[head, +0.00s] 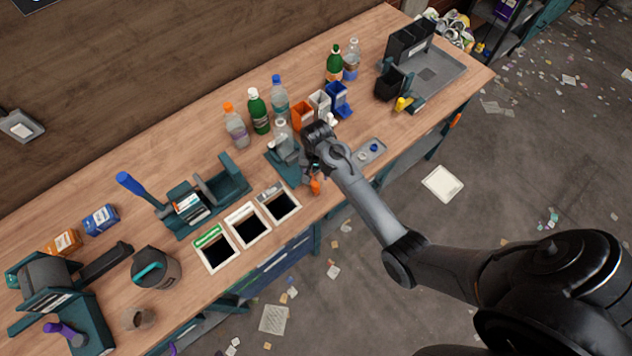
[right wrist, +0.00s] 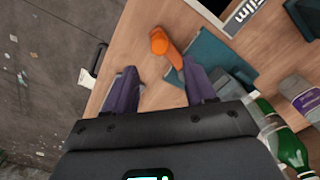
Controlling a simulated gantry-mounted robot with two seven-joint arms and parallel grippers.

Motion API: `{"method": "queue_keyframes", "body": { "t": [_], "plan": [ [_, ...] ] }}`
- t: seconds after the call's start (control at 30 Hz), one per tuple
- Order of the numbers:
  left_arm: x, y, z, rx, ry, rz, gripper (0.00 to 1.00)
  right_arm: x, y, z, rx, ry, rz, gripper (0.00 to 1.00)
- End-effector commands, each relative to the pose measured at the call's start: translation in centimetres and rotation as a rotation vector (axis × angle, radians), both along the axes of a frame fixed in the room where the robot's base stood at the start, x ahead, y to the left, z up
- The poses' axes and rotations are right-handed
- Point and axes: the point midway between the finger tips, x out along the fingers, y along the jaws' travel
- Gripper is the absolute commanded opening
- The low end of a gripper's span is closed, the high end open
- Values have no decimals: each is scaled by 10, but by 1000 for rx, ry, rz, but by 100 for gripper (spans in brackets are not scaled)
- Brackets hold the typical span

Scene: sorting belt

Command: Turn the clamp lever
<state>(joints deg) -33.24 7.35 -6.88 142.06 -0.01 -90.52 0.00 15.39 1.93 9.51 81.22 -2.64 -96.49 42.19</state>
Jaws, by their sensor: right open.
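The clamp (head: 272,161) is a teal fixture near the table's front edge, with a clear bottle (head: 282,138) standing at it. Its orange lever (head: 315,186) sticks out on the front side. My right gripper (head: 309,172) is just above and beside the lever and partly hides the clamp. In the right wrist view the gripper (right wrist: 160,88) is open, with bare table between its fingers. The orange lever (right wrist: 162,45) lies just beyond the fingertips, roughly in line with the gap, and the teal clamp (right wrist: 212,58) is to its right. My left gripper is out of view.
Three framed openings (head: 248,224) lie left of the clamp. Several bottles (head: 258,112) and small orange, white and blue bins (head: 319,102) stand behind it. A small grey tray (head: 371,151) lies to the right. A teal press with a blue handle (head: 131,184) is further left.

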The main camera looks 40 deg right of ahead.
Motion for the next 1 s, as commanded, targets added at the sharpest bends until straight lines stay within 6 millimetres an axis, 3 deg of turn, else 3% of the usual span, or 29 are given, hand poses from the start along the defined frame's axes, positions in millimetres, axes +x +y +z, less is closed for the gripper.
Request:
{"method": "queue_keyframes", "body": {
  "t": [0.5, 0.7, 1.0],
  "plan": [
    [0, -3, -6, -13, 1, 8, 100, 0, 0, -78, -1, 1, 3, 55],
    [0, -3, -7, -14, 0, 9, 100, 0, 0, -90, -1, -1, 3, 55],
    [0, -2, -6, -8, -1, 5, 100, 0, 0, -92, -2, -1, 3, 55]
  ]
}}
